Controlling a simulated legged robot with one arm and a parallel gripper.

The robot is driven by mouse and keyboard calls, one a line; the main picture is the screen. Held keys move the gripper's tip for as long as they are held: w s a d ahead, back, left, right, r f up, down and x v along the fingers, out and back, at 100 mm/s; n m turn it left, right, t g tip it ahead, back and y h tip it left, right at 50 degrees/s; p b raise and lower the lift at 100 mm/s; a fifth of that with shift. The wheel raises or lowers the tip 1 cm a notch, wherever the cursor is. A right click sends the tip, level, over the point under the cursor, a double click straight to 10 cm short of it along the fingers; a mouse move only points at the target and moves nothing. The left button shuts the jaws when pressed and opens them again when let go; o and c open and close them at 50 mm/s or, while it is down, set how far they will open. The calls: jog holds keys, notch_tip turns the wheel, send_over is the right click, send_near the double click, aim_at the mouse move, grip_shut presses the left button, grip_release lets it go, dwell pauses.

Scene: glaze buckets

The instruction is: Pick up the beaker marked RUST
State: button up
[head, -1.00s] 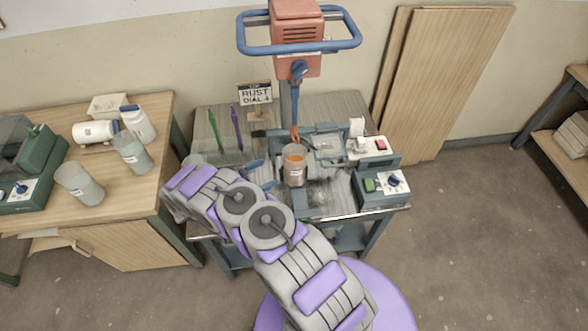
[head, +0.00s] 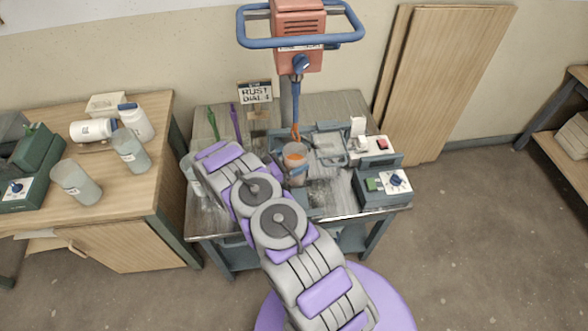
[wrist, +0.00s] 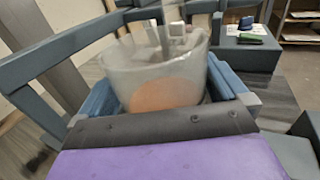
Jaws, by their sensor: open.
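A clear beaker (head: 295,152) with orange contents stands under the mixer on the metal table. In the wrist view the beaker (wrist: 150,72) fills the middle, its orange contents showing through the wall. No marking on it is readable. The mixer shaft (head: 295,112) comes down over or into it; I cannot tell which. My gripper (wrist: 163,78) is open, with a blue finger on either side of the beaker. Contact cannot be told. In the head view my arm hides most of the gripper. A sign (head: 255,92) behind reads RUST, DIAL 4.
A blue-handled mixer head (head: 298,40) hangs above. Control boxes (head: 383,183) stand to the right. Another clear beaker (head: 190,168) shows partly behind my arm. The left bench (head: 120,195) bears two beakers and white bottles. Blue frame bars (wrist: 60,52) surround the beaker.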

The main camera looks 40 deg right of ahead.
jog(key=shift+d, duration=0.35)
jog(key=shift+c, duration=0.3)
jog(key=shift+a, duration=0.2)
jog(key=c, duration=1.7)
